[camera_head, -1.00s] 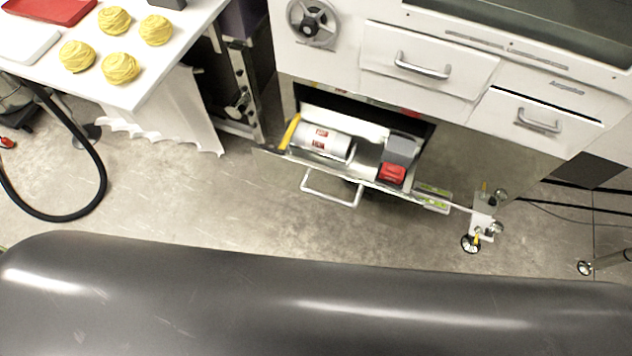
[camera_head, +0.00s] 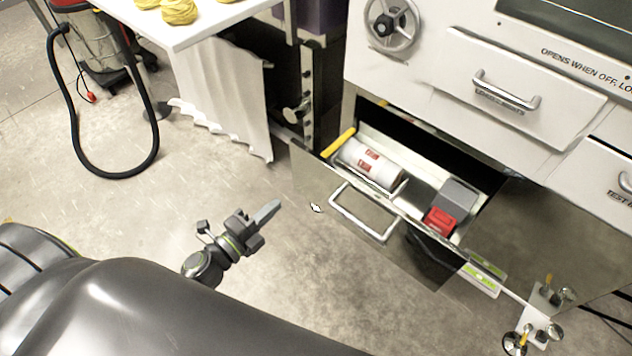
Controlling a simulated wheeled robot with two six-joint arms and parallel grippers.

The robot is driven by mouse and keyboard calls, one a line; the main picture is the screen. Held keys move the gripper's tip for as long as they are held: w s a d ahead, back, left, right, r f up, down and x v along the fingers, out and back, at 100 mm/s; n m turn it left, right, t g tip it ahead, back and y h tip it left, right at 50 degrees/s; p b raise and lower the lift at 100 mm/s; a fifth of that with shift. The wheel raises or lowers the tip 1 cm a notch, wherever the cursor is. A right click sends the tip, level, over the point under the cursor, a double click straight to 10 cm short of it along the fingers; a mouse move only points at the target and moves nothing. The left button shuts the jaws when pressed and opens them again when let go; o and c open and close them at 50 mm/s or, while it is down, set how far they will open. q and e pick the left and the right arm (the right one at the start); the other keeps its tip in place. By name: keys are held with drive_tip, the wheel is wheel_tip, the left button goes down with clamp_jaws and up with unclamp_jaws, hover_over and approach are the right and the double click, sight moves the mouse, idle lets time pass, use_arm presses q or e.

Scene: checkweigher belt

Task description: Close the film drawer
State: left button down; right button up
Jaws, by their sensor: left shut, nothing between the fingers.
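The film drawer (camera_head: 305,172) stands pulled out low in the machine's front. A white film roll (camera_head: 371,164), a yellow item (camera_head: 338,142), a grey block (camera_head: 458,197) and a red block (camera_head: 439,220) lie in it. Its pale bar handle (camera_head: 358,216) sticks out from its front panel. My left gripper (camera_head: 268,212) is shut and empty over the floor, to the left of the handle and apart from it. My right gripper is not in view.
The machine has closed upper drawers (camera_head: 520,95) and a handwheel (camera_head: 391,25). A white table (camera_head: 205,28) with yellow dough nests (camera_head: 180,10) stands at upper left. A black hose (camera_head: 75,150) loops near it. The floor before the drawer is clear.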

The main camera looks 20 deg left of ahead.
use_arm(q)
approach(321, 164)
drive_tip(key=x, duration=0.5)
drive_tip(key=shift+w+d+r+p, duration=0.1)
drive_tip(key=shift+w+p, duration=0.25)
drive_tip(key=shift+p, duration=0.05)
drive_tip(key=shift+w+d, duration=0.15)
drive_tip(key=shift+w, duration=0.35)
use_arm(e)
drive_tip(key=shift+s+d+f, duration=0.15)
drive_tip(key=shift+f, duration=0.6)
